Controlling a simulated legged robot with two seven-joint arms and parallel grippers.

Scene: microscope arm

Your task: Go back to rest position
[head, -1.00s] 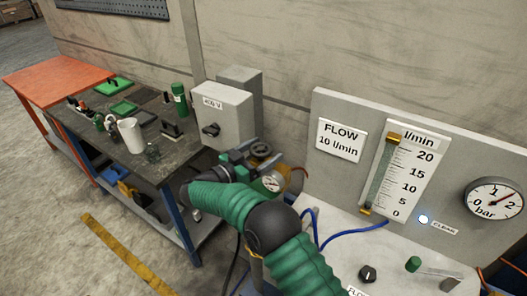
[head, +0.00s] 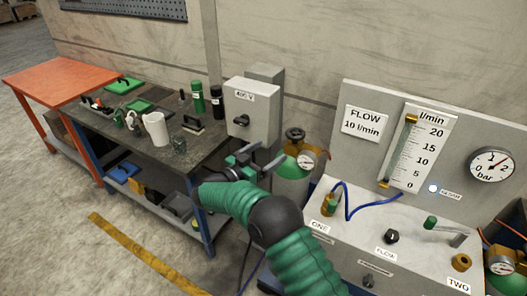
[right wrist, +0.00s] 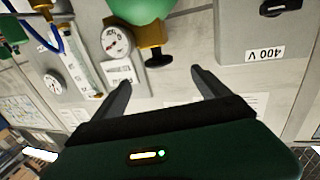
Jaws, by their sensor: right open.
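My right gripper (head: 262,160) is at the end of the green-sleeved arm in the middle of the head view. Its two fingers are spread apart with nothing between them; they also show apart in the right wrist view (right wrist: 160,85). It is in front of the green-topped gas cylinder (head: 291,173) and its round gauge (head: 306,161), just below the grey 400 V box (head: 252,115). I cannot tell whether a finger touches the cylinder; in the right wrist view the cylinder (right wrist: 140,8) lies beyond the fingers. My left gripper is not in view.
The white flow panel (head: 365,225) with knobs, a blue hose and a flow tube (head: 414,150) stands at right. A dark workbench (head: 150,165) with a white jug (head: 156,129) and bottles is at left, beside an orange table (head: 60,72). Floor in front is open.

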